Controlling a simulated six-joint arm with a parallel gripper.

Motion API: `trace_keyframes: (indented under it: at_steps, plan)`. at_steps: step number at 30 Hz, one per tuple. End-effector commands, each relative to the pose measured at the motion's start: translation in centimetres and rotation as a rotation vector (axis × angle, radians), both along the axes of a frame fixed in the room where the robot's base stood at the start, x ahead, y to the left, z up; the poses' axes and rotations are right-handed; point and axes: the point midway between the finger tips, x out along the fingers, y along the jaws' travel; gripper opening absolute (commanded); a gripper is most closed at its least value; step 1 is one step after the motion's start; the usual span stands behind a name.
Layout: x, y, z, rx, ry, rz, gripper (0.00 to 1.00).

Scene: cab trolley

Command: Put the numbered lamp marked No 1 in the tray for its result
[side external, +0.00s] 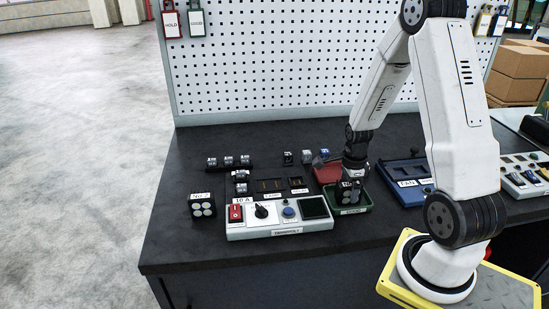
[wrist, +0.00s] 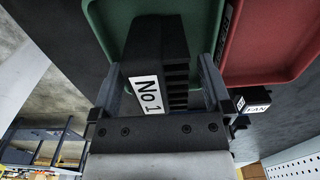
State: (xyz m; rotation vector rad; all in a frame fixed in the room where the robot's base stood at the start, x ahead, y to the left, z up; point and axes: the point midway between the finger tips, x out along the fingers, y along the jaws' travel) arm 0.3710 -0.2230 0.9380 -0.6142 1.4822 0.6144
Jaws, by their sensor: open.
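The lamp marked No 1 (wrist: 150,65) is a black block with a white label, and in the wrist view it lies between the two fingers of my gripper (wrist: 160,75). The fingers are open, one on each side of it. The lamp is within the green tray (wrist: 106,20) and appears to rest in it. In the side view the lamp's dark lamp-studded face (side external: 347,194) shows inside the green tray (side external: 350,211), below my gripper (side external: 353,178), which partly hides it. The red tray (side external: 325,173) is just behind the green one.
The grey test unit (side external: 280,231) with a red switch, knob and blue button stands left of the green tray. Another numbered lamp block (side external: 202,207) sits at far left. Small parts stand in a row behind.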

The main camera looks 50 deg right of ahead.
Motion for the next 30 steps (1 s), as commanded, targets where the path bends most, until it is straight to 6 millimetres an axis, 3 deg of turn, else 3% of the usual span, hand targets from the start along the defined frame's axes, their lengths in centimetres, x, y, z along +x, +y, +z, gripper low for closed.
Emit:
trace_keyframes:
  at_steps: [24, 30]
  plan:
    - [0.1, 0.0, 9.5, -0.002, -0.004, 0.000, 1.00]
    - [0.0, 0.0, 11.0, -0.001, -0.002, 0.000, 1.00]
